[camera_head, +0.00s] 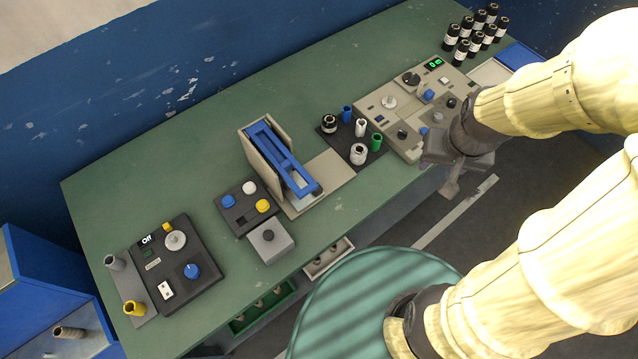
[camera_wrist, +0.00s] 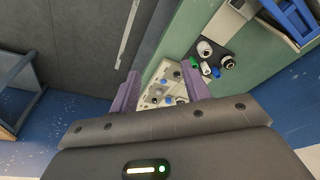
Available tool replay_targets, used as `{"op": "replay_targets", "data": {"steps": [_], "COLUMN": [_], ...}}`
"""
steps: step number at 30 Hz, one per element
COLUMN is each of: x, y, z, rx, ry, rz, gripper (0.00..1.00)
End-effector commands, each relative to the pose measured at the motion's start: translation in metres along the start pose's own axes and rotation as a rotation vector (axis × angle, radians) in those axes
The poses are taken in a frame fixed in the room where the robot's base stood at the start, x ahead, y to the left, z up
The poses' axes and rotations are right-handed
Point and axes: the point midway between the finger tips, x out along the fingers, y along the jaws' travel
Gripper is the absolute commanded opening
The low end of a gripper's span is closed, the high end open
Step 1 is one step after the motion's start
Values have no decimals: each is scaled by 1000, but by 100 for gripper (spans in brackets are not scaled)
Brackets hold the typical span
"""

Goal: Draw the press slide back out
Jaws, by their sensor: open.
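The press is a beige stand with upright side plates (camera_head: 262,165) and a blue slide frame (camera_head: 284,158) between them, sloping toward the table's front edge. It stands near the middle of the table in the head view. In the wrist view only a part of the blue frame (camera_wrist: 292,18) shows at the top right corner. My gripper (camera_head: 452,182) is well to the right of the press, by the table's front edge beside the beige control panel. In the wrist view its two purple fingers (camera_wrist: 160,86) are apart with nothing between them.
A beige control panel (camera_head: 408,130) and a dark mat with small cylinders (camera_head: 360,153) lie between my gripper and the press. A dark button box (camera_head: 240,203) and a grey block (camera_head: 270,240) are left of the press. Several black bottles (camera_head: 476,36) stand at the back right.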

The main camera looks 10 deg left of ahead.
Motion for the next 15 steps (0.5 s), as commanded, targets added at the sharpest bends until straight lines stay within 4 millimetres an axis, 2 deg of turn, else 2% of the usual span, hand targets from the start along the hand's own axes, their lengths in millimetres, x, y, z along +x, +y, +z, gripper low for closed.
{"op": "replay_targets", "data": {"steps": [5,8,15], "x": [21,42,102], "y": [-23,-44,-113], "z": [-23,-42,-75], "rx": [87,177,415], "ry": [-67,-133,-323], "rz": [-26,-45,-73], "gripper": [47,47,47]}}
